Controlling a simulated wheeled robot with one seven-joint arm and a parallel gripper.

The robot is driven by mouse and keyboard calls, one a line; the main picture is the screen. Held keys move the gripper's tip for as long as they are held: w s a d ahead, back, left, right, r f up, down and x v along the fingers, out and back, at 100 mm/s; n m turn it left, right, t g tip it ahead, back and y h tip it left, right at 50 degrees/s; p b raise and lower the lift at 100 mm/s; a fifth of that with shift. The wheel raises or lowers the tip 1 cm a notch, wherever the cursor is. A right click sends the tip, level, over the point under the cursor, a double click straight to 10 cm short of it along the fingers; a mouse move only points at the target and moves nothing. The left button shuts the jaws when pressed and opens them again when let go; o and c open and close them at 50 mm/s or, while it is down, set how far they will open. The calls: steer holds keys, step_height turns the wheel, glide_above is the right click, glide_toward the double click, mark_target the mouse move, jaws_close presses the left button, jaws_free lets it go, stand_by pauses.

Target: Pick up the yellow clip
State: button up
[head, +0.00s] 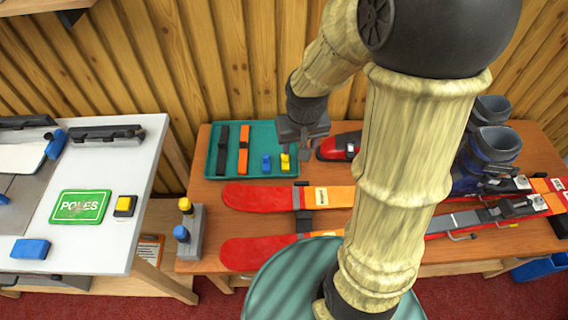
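A small yellow clip (285,162) stands in the teal tray (213,160) at its front right, beside a blue clip (266,163). My gripper (303,142) hangs over the right edge of the tray, just behind and to the right of the yellow clip in the picture. The gripper appears apart from the clip, though the exact height gap is unclear. Its fingers are small and dark here, and their opening is not clear.
The tray also holds a black strap (222,150) and an orange strap (243,150). Red skis (262,197) lie in front, with boots (490,150) at the right. A grey block (190,232) with yellow and blue knobs stands left. A white bench (110,240) is farther left.

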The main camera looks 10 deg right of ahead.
steer(key=m+b, duration=0.2)
steer(key=b, duration=0.3)
glide_above(285, 157)
steer(key=s+a, duration=0.1)
steer(key=s, duration=0.1)
step_height(285, 157, down, 11)
steer(key=shift+w+f+g, duration=0.1)
steer(key=shift+f+g, duration=0.05)
steer(key=shift+g, duration=0.25)
steer(key=shift+a, duration=0.1)
steer(key=f, duration=0.4)
steer(key=w+f, duration=0.1)
steer(key=f, duration=0.7)
steer(key=shift+w+d, duration=0.15)
steer(key=shift+d, duration=0.15)
steer(key=shift+f, duration=0.1)
steer(key=f, duration=0.3)
steer(key=w+f+p, duration=0.1)
steer(key=f, duration=0.1)
steer(key=shift+d, duration=0.4)
